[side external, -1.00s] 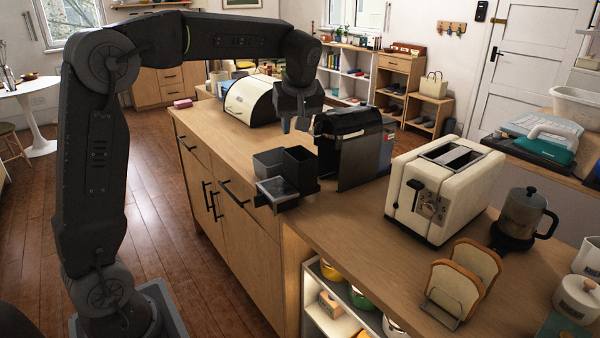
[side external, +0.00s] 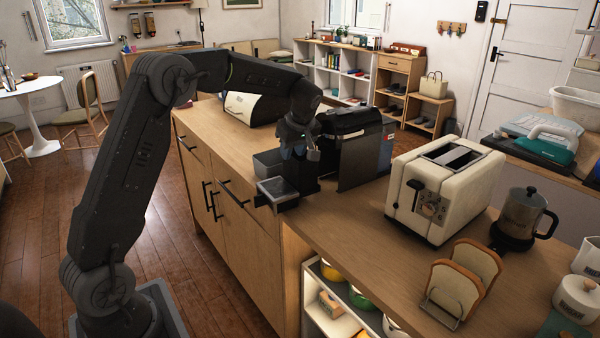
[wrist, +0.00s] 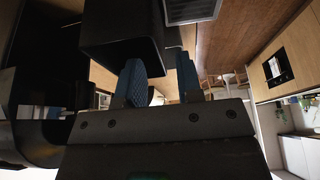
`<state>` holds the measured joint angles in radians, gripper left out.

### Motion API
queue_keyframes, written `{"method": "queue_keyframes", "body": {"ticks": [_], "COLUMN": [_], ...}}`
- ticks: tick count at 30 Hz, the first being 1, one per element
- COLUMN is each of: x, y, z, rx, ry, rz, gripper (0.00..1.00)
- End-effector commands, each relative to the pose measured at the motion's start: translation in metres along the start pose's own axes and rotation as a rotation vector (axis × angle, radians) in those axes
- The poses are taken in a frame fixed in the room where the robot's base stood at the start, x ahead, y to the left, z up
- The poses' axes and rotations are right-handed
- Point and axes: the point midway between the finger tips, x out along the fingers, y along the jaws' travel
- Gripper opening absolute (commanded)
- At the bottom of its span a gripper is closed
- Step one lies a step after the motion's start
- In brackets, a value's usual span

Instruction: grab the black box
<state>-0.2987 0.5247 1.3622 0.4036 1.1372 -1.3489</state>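A black open-topped box (side external: 267,163) sits at the counter's front edge, beside the black coffee machine (side external: 352,150) and behind its drip tray (side external: 278,190). My gripper (side external: 300,155) is low over the right part of the box and hides much of it. In the wrist view, my gripper (wrist: 160,78) has its two blue fingers apart. A dark box (wrist: 115,35) is close beyond the left finger, and part of its side reaches into the gap. I cannot tell whether the fingers touch it.
The coffee machine's body stands close to the right of my gripper. A cream toaster (side external: 440,190), a toast rack with bread (side external: 462,285) and a metal pot (side external: 522,218) stand further right. A bread bin (side external: 250,107) is behind. The counter (side external: 345,225) has free room in front of the toaster.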

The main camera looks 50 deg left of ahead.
Motion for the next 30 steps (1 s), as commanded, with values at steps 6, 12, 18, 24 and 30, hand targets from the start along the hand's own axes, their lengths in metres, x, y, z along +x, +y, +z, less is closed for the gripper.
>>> {"method": "queue_keyframes", "body": {"ticks": [6,12,18,24,30], "x": [0.032,0.049,0.05,0.049,0.049], "y": [-0.002,-0.002,-0.002,-0.002,-0.002], "z": [0.002,0.001,0.002,0.002,0.002], "rx": [0.0,0.0,0.001,0.001,0.001], "ry": [-0.001,0.0,0.0,0.0,0.0], "rz": [-0.004,-0.001,-0.001,-0.001,-0.001], "gripper": [0.33,0.33,0.33,0.16,0.0]}}
